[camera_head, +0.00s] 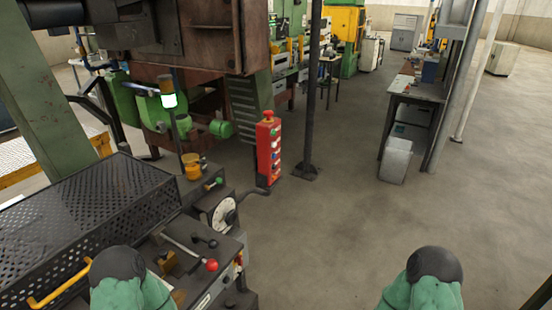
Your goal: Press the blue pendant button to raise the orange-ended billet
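A red pendant box (268,148) stands upright near the middle of the view, beside the dark machine. It has a red knob (268,116) on top and several small coloured buttons down its right-hand face. They are too small for me to tell surely which one is blue. I cannot make out an orange-ended billet. Both my grippers are out of view. Only green, black-capped parts of my arms show at the bottom edge, left and right, well apart from the pendant.
A dark machine with a perforated guard (85,215), a white dial (222,213) and a red-knobbed lever (211,265) fills the lower left. A dark post (310,100) stands behind the pendant. A workbench (415,95) and grey cabinet (396,161) are at right. The floor between is clear.

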